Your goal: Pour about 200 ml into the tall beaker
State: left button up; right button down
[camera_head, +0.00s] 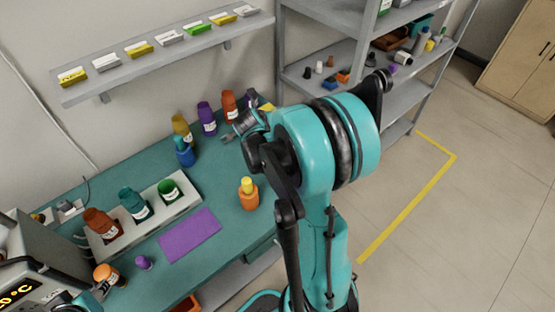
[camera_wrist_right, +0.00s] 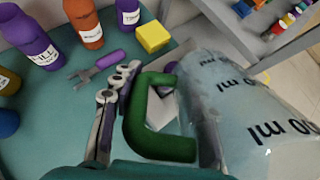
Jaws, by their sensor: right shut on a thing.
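In the right wrist view a clear graduated jug (camera_wrist_right: 245,100) with a green handle (camera_wrist_right: 165,148) fills the right side, its printed "ml" marks readable. My right gripper (camera_wrist_right: 130,80) is shut on this handle. The jug's content is hard to make out. In the head view my right arm covers the middle and hides most of the jug and gripper. I cannot pick out a separate tall beaker in either view.
A white tray (camera_head: 190,204) holds brown, teal and green containers. A purple mat (camera_head: 190,236) lies beside it. An orange bottle with a yellow cap (camera_head: 248,194) stands near the bench edge. Several bottles and a yellow box (camera_wrist_right: 153,37) line the back. A grey shelf unit (camera_head: 345,50) stands behind.

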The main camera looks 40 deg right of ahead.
jog(key=shift+b, duration=0.35)
dwell(0.4)
jog(key=shift+w+d+r+t+h+b, duration=0.1)
jog(key=shift+r+t+h+b, duration=0.4)
jog(key=shift+r+t+h, duration=0.35)
dwell(1.8)
jog(key=shift+f, duration=0.1)
